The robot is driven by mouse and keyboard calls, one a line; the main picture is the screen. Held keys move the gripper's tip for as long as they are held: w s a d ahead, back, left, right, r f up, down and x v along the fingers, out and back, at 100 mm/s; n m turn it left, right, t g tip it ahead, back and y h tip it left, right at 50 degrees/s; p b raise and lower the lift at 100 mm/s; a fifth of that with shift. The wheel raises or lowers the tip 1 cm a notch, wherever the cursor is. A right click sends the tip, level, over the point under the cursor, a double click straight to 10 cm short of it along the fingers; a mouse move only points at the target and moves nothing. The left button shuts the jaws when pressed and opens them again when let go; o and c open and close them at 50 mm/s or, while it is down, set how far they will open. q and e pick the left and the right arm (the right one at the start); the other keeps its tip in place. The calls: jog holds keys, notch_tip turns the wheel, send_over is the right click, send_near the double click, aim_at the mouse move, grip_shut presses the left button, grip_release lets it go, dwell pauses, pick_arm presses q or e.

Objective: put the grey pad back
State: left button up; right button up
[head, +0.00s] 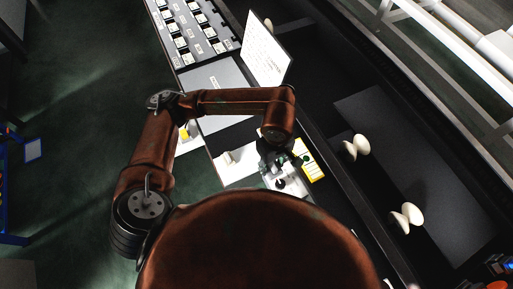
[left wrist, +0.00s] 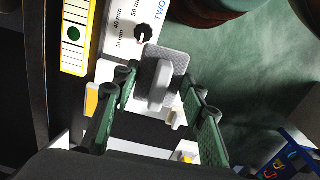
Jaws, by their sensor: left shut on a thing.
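The grey pad (left wrist: 160,82), a flat light-grey plate with a raised rounded block on it, sits between the fingertips of my left gripper (left wrist: 160,88) in the left wrist view. The green ribbed fingers stand on either side of it, and the gripper is shut on it. Behind the pad is a white panel (left wrist: 118,32) with a black knob, millimetre marks and the word TWO. In the head view my left gripper (head: 275,172) is low over the bench beside this panel; the pad cannot be told apart there. My right gripper is not in view.
A yellow strip (head: 309,166) lies beside the gripper. A white text board (head: 265,50) stands farther up the bench, near a grey tray of labelled pieces (head: 196,30). White rounded objects (head: 361,145) lie on the dark surface at right. Green floor is open at left.

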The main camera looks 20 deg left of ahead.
pick_arm(q)
jog(key=a+f, duration=0.4)
jog(key=a, duration=0.2)
jog(key=p, duration=0.3)
send_over(250, 150)
jog(key=shift+m, duration=0.3)
jog(key=f, duration=0.8)
jog(key=shift+s+d+f, duration=0.2)
jog(key=shift+s+f, duration=0.1)
jog(key=shift+f, duration=0.1)
jog(key=shift+w+a+f, duration=0.1)
jog(key=shift+w+f, duration=0.05)
jog(key=shift+f, duration=0.05)
notch_tip(250, 150, down, 3)
jog(key=shift+w+r+p, duration=0.1)
jog(key=shift+w+p, duration=0.05)
jog(key=shift+p, duration=0.35)
jog(key=shift+f, duration=0.35)
jog(key=shift+f, duration=0.1)
